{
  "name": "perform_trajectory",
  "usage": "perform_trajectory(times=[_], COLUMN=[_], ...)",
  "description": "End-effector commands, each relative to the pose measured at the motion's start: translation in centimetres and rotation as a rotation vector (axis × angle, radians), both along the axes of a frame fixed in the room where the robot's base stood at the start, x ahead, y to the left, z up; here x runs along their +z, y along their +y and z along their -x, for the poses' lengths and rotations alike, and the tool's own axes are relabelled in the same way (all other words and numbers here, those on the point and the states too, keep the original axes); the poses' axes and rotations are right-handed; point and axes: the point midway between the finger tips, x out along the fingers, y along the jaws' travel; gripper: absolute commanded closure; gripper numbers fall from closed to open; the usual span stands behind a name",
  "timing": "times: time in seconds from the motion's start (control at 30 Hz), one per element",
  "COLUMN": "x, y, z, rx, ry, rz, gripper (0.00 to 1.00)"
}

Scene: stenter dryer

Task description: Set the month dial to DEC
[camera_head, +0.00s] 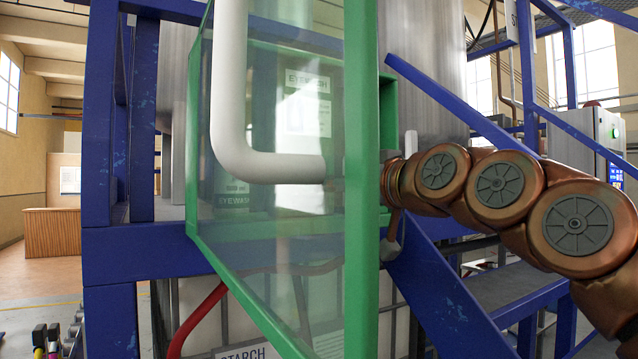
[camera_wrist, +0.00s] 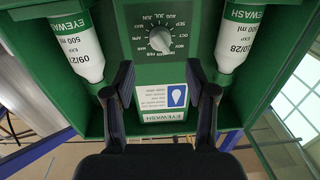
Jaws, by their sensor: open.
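The month dial (camera_wrist: 160,38) shows in the wrist view as a round grey knob on the green back panel of the eyewash cabinet, ringed by small white month names. Which month it points to is too small to tell. My gripper (camera_wrist: 160,75) is open and empty, its two dark fingers spread apart just below the dial in the picture, with no visible contact with it. In the head view, my arm reaches in from the right and its end is hidden behind the green cabinet edge (camera_head: 362,200). The dial is not visible there.
Two eyewash bottles (camera_wrist: 78,45) and (camera_wrist: 238,45) flank the dial closely. A white sign (camera_wrist: 160,100) with a blue symbol lies between the fingers. In the head view, a clear panel (camera_head: 270,220), a white pipe (camera_head: 229,100) and blue rails (camera_head: 450,290) surround the cabinet.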

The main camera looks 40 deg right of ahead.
Motion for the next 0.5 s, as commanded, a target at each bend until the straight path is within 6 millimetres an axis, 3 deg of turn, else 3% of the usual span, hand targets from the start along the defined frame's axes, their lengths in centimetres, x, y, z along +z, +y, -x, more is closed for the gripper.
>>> perform_trajectory(times=[0.3,0.5], x=[0.0,0.1], y=[-0.1,-0.1], z=[-4.6,-6.4], rx=[0.002,0.001], ry=[0.007,0.002], rz=[0.0,0.001], gripper=[0.44,0.44])
